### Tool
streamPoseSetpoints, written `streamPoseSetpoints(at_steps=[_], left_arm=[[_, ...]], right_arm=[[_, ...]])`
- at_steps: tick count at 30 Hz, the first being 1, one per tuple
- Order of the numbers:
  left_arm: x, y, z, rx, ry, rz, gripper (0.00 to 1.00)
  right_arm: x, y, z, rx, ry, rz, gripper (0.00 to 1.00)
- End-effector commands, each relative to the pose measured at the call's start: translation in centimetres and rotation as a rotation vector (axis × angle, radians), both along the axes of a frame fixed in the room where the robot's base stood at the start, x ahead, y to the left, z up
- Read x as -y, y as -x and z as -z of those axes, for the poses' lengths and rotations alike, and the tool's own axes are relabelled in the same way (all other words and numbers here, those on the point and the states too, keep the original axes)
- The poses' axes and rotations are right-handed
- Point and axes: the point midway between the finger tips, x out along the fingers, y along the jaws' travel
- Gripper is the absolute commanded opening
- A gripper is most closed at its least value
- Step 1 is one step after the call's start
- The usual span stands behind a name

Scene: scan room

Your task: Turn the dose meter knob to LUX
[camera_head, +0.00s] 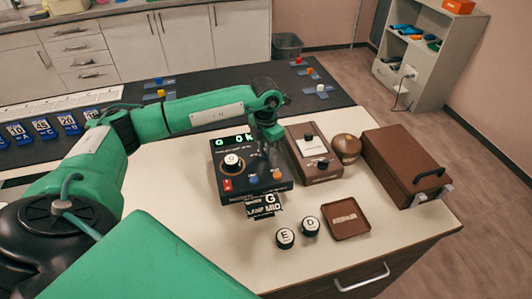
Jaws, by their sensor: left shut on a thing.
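A black box with a lit display (232,142) stands on the pale worktop. A white-topped knob (233,160) sits in a ring on its left side, with a red switch, a blue button (253,179) and an orange button (277,174) below. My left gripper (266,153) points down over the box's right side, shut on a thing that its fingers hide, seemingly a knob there. The scale and the word LUX cannot be read. My right gripper is not in view.
A brown box with a dial (303,163) stands close right of the gripper. A round brown pot (347,147) and a brown case (403,165) are further right. Black caps E (285,238) and D (310,226) and a brown tray (345,234) lie in front.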

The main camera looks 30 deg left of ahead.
Motion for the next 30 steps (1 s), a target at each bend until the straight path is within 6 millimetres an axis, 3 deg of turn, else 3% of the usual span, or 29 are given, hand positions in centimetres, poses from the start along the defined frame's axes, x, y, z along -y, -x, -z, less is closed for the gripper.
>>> streamPoseSetpoints(at_steps=[17,30], left_arm=[[-0.1,-0.1,0.2,0.004,0.0,0.515,0.08],[0.0,-0.1,0.0,0.003,0.0,0.723,0.08]], right_arm=[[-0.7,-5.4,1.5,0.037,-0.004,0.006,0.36],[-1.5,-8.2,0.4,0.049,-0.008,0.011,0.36]])
